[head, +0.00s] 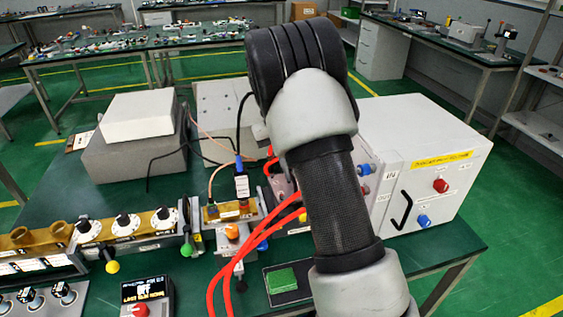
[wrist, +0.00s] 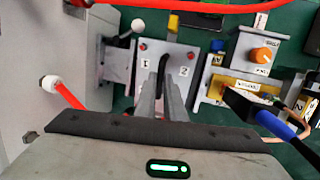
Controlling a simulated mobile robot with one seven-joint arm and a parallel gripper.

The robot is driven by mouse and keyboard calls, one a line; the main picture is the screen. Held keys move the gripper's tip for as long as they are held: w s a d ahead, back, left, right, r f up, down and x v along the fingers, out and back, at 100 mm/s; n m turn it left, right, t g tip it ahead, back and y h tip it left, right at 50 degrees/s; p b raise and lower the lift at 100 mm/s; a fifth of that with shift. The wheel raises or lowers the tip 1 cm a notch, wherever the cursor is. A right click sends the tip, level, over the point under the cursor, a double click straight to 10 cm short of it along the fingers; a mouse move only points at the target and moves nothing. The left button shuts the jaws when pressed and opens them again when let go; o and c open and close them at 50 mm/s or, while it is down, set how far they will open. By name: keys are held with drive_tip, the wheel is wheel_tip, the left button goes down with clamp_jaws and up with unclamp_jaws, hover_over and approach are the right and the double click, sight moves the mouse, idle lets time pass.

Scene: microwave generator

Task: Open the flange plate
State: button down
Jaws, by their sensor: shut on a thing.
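In the wrist view, a light grey plate (wrist: 181,56) marked 1 and 2 appears to be the flange plate. A dark, narrow handle-like piece (wrist: 163,65) stands at its middle. My gripper (wrist: 163,88) is shut on this dark piece, its two grey fingers on either side of it. The fingers hide the lower part of the plate. In the head view my arm covers the gripper and the plate.
A white cabinet (head: 425,158) with red and blue knobs stands right of my arm. Red hoses (head: 228,265) curve left of it. An orange-knobbed block (wrist: 255,57) and a blue-black connector (wrist: 273,122) sit close on the right in the wrist view.

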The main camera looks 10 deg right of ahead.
drive_tip(key=shift+w+r+g+p, duration=0.9)
drive_tip(key=shift+r+p, duration=0.1)
drive_tip(key=shift+p, duration=1.75)
drive_tip(key=g+p, duration=0.1)
drive_tip(key=p, duration=0.1)
drive_tip(key=w+p, duration=0.1)
drive_tip(key=p, duration=0.1)
drive_tip(key=shift+w+r+g, duration=0.2)
drive_tip(key=shift+w+g, duration=0.1)
drive_tip(key=shift+g, duration=0.1)
drive_tip(key=c, duration=1.8)
unclamp_jaws()
drive_tip(key=shift+c, duration=0.2)
wheel_tip(320, 180, up, 10)
drive_tip(key=shift+b, duration=0.35)
